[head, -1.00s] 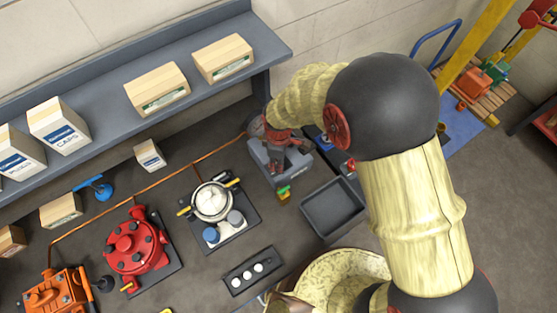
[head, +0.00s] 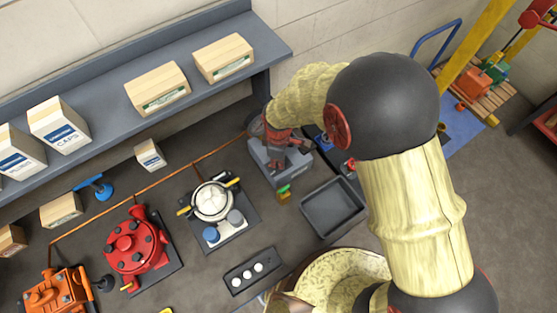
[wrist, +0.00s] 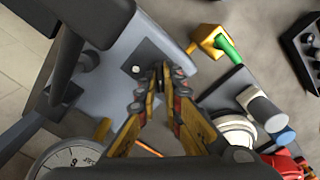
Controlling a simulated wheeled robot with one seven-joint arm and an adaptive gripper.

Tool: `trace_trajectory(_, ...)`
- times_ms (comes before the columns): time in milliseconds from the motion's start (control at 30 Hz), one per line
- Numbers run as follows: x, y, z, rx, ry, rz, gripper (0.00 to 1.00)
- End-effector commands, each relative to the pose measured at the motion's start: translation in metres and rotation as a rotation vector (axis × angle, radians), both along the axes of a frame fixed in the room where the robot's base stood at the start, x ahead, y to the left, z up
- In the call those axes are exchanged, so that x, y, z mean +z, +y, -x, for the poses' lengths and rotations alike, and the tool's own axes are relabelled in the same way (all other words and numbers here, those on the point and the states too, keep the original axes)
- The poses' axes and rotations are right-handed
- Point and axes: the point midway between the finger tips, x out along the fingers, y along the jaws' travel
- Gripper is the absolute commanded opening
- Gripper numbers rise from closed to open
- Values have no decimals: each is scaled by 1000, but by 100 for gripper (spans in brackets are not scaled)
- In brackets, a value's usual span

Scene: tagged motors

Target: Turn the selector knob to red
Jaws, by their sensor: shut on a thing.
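A grey-blue box (head: 262,172) stands on the bench below my gripper (head: 283,158) in the head view. In the wrist view the box (wrist: 92,112) has a dark square plate on top with a small white dot (wrist: 136,69). My gripper (wrist: 162,76) is over this plate, its yellow-and-black fingers close together at the tips. It is shut on the selector knob, which the fingertips mostly hide. I cannot make out the knob's pointer or a red mark.
A yellow block with a green part (head: 284,194) lies beside the box. An empty dark tray (head: 332,208) is to the right. A white-topped motor (head: 213,202) and a red motor (head: 134,246) stand to the left. A round gauge (wrist: 66,164) is close to my gripper in the wrist view.

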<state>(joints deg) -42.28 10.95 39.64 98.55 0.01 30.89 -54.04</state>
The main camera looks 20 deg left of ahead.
Motion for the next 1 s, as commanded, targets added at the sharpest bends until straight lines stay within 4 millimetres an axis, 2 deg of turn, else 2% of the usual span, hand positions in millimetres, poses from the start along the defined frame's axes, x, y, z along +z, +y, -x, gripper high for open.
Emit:
trace_trajectory(367,0,0,-1,-112,-1,-1,0)
trace_trajectory(1000,0,0,-3,-616,-2,-2,0)
